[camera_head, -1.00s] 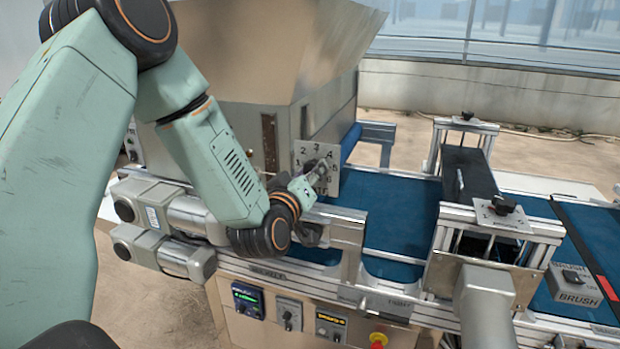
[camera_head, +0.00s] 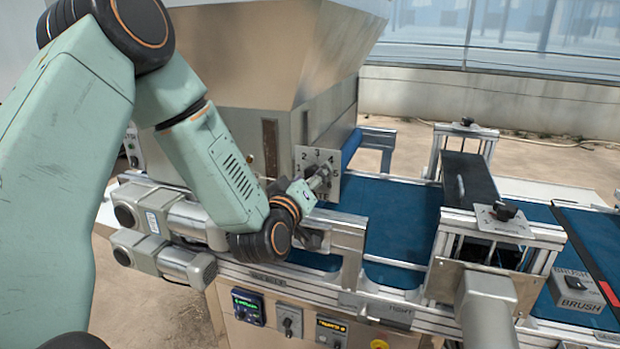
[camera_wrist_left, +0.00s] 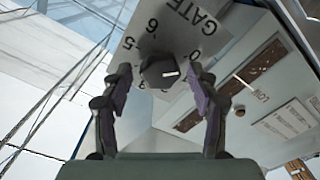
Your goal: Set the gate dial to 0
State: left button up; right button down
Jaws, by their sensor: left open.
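The gate dial's pale square plate (camera_head: 305,160) is on the side of the hopper, with dark numbers around it. In the left wrist view the plate (camera_wrist_left: 165,38) reads GATE, with 0, 5 and 6 legible. Its dark round knob (camera_wrist_left: 158,72) has a white mark pointing to the right, roughly toward the 0 side; the exact setting is unclear. My left gripper (camera_head: 320,182) is at the plate and hides part of it. In the wrist view my left gripper (camera_wrist_left: 161,88) is open, one finger on each side of the knob, with gaps visible. My right gripper is out of view.
The metal hopper (camera_head: 240,60) rises behind my left arm. The blue belt (camera_head: 400,215) runs right, under a brush frame (camera_head: 470,180). A BRUSH switch box (camera_head: 575,290) is at far right. A control panel (camera_head: 290,320) is below the belt.

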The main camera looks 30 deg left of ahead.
pick_arm(q)
jog(key=shift+f, duration=0.1)
jog(key=v, duration=0.7)
jog(key=shift+s, duration=0.2)
dwell(0.4)
jog(key=shift+d, duration=0.1)
jog(key=s+d+f+m+g+h+b, duration=0.2)
jog(key=s+d+f+g, duration=0.15)
jog(key=f, duration=0.55)
jog(key=s+d+f+m+g+h+b, duration=0.1)
jog(key=s+d+f+m+g, duration=0.2)
jog(key=f, duration=0.6)
jog(key=s+d+f+m+g+h+b, duration=0.1)
jog(key=s+d+f+g+h+b, duration=0.2)
jog(key=f, duration=0.6)
jog(key=s+d+f+m+g+y+b, duration=0.1)
jog(key=s+f+g+b, duration=0.4)
jog(key=s+f, duration=1.4)
jog(key=s+d+m+g, duration=0.1)
jog(key=s+m+g, duration=0.1)
jog(key=s+g, duration=0.1)
jog(key=shift+s+f+b, duration=0.3)
jog(key=shift+s+b, duration=0.05)
jog(key=shift+s, duration=0.2)
